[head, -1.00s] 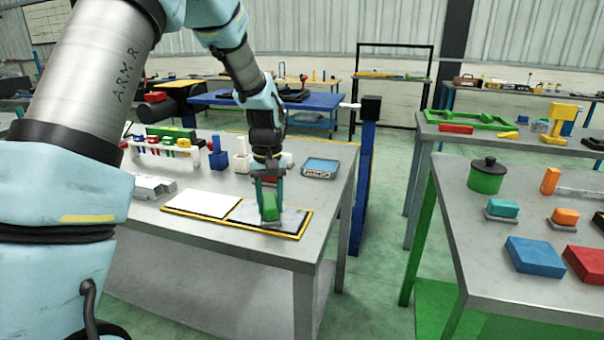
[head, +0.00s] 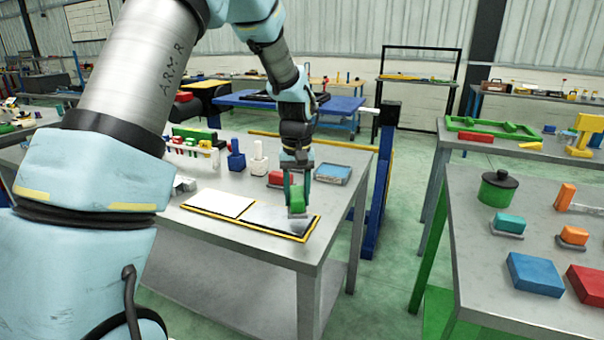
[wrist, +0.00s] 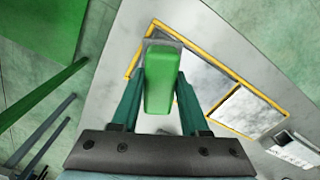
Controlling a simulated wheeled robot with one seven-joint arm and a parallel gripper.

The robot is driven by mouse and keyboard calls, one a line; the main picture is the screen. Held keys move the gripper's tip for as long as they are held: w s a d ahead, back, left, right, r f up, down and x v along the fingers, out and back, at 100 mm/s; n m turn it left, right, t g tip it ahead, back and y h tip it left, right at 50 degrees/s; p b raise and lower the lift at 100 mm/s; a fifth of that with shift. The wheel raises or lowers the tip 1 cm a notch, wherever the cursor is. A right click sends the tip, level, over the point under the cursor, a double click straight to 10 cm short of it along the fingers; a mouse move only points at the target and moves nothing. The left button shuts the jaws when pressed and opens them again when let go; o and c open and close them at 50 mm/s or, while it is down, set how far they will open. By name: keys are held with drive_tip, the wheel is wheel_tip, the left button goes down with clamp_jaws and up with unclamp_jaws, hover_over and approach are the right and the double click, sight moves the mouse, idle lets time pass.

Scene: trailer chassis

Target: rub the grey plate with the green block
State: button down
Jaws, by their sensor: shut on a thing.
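My gripper (head: 298,190) is shut on the green block (head: 297,199), which has a thin grey base at its lower end. In the wrist view the block (wrist: 160,80) stands between the two dark green fingers. The grey plate (head: 270,219) is the right-hand panel of a yellow-edged board on the table. The block is at the right end of this plate, near the back corner. Its base looks low at the plate surface, but I cannot tell if it touches. The plate (wrist: 202,78) also shows in the wrist view, partly hidden by the block and a finger.
A white panel (head: 221,203) lies left of the grey plate. A rack of coloured tools (head: 190,148) stands at the back left. The table's front and right edges are close to the board.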

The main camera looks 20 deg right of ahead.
drive_tip(key=shift+r+p, duration=1.1)
drive_tip(key=shift+r, duration=0.75)
